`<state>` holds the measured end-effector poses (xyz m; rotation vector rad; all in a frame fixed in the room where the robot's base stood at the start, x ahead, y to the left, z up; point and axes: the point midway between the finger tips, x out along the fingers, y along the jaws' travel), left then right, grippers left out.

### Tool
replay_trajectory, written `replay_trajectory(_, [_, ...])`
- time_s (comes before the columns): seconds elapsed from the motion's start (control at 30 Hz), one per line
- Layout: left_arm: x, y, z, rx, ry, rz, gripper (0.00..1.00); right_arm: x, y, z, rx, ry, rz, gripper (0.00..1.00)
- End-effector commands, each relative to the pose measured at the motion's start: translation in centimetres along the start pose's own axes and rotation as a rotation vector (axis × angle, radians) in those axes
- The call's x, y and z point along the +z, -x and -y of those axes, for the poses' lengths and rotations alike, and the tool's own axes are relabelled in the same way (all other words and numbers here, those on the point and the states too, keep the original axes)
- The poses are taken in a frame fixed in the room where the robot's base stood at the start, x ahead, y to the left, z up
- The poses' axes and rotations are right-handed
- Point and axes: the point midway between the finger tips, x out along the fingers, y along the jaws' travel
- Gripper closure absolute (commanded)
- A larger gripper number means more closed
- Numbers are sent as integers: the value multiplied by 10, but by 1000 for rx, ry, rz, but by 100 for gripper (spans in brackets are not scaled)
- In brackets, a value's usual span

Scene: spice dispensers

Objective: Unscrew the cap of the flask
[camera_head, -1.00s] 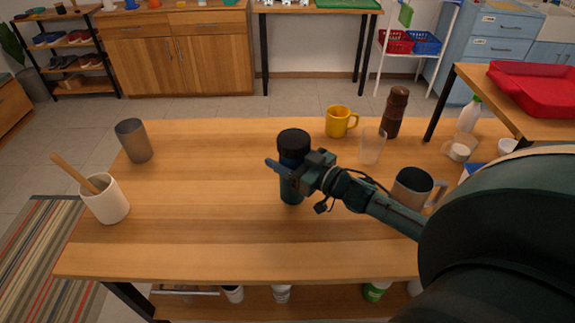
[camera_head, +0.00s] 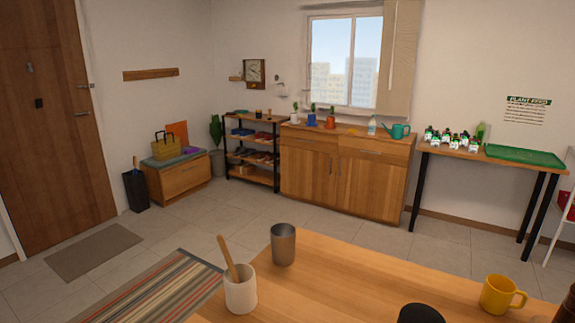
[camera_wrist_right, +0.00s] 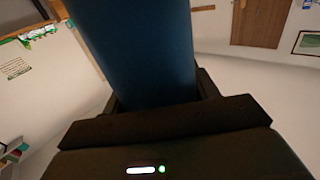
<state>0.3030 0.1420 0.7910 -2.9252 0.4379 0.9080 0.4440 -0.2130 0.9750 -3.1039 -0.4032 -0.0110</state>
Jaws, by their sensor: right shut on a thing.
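The dark blue flask (camera_wrist_right: 140,50) fills the upper middle of the right wrist view, close to the camera. My right gripper (camera_wrist_right: 162,98) is shut on its body there. In the head view only the flask's black cap (camera_head: 420,313) shows, cut off by the bottom edge. The flask's body and my right gripper are outside the head view. The cap is outside the wrist view. I cannot tell whether the flask touches the table. My left gripper is in neither view.
The wooden table (camera_head: 350,275) has a grey metal cup (camera_head: 283,244), a white pot (camera_head: 240,290) with a wooden stick and a yellow mug (camera_head: 500,296). Table surface between them is clear. A cabinet (camera_head: 340,175) and shoe rack (camera_head: 252,150) stand behind, beyond open floor.

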Motion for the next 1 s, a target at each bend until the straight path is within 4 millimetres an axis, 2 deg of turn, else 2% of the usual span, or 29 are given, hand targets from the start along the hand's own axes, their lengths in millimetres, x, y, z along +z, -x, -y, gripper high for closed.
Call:
replay_trajectory(0.03, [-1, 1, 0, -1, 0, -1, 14, -2, 8, 12, 35, -12, -5, 86])
replay_trajectory(0.13, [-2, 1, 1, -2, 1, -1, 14, -8, 20, 24, 106, -9, -7, 86])
replay_trajectory(0.43, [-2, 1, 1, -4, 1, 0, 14, -20, 42, 31, 250, 9, 3, 86])
replay_trajectory(0.77, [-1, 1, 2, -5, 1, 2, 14, -22, 39, 38, 220, 14, 2, 86])
replay_trajectory(0.87, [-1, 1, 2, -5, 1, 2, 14, -22, 34, 49, 152, 18, 2, 86])
replay_trajectory(1.0, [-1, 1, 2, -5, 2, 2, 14, -24, 21, 76, 5, 20, 0, 86])
